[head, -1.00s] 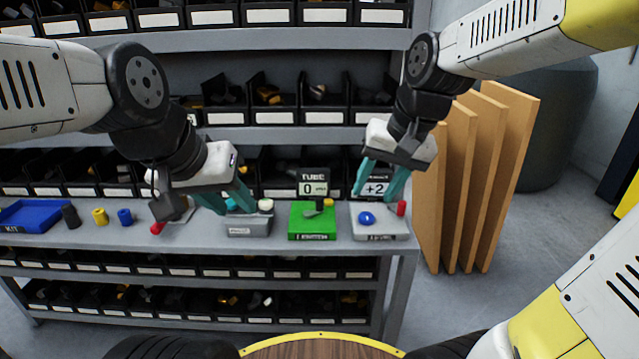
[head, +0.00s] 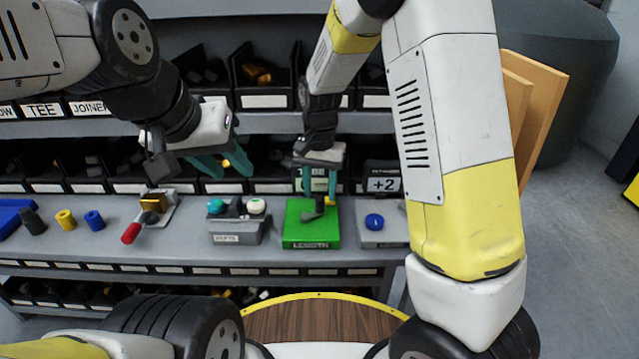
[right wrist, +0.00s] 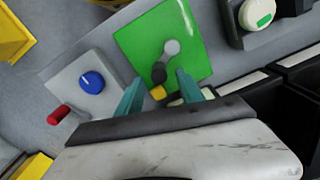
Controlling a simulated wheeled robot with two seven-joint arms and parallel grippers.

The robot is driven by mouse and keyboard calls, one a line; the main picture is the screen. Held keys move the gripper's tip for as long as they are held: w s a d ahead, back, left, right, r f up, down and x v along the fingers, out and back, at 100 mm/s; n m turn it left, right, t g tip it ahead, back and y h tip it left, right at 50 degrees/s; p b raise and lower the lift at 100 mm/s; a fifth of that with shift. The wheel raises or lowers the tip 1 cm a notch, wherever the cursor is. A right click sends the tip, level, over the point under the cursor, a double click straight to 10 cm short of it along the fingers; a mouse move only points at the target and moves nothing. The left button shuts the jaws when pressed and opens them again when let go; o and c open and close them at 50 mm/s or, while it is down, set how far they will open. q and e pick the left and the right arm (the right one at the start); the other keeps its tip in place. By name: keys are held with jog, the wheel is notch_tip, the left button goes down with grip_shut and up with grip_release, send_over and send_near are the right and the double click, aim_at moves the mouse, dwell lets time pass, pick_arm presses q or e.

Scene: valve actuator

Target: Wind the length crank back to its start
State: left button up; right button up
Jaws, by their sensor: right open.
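The green length unit (head: 311,236) sits on the shelf, labelled LENGTH on its front. Its crank (head: 314,214) is a grey arm with a dark knob; in the right wrist view the crank (right wrist: 160,72) shows with a yellow block beside the knob. My right gripper (head: 318,200) is open above the back of the green unit; in the right wrist view its teal fingers (right wrist: 158,90) lie either side of the knob and yellow block. Contact cannot be told. The display behind is mostly hidden by this gripper.
A grey unit with a blue knob (head: 374,222) stands right of the green one, below a +2 display (head: 383,184). The grey button box (head: 234,231) stands left. A red-handled fixture (head: 132,233) and several coloured cylinders lie further left.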

aim_at(320, 197)
jog(key=shift+f, duration=1.55)
grip_shut()
jog(key=n, duration=0.2)
jog(key=w+a+n, duration=0.1)
jog(key=shift+n, duration=0.4)
jog(key=n, duration=0.2)
jog(key=shift+w+a+n, duration=0.25)
jog(key=shift+a+n, duration=0.05)
jog(key=shift+a, duration=0.05)
jog(key=shift+w+a+n, duration=0.1)
jog(key=shift+a+n, duration=0.35)
jog(key=shift+n, duration=0.7)
jog(key=shift+w+a+n, duration=0.1)
jog(key=shift+a+n, duration=0.3)
jog(key=shift+n, duration=0.75)
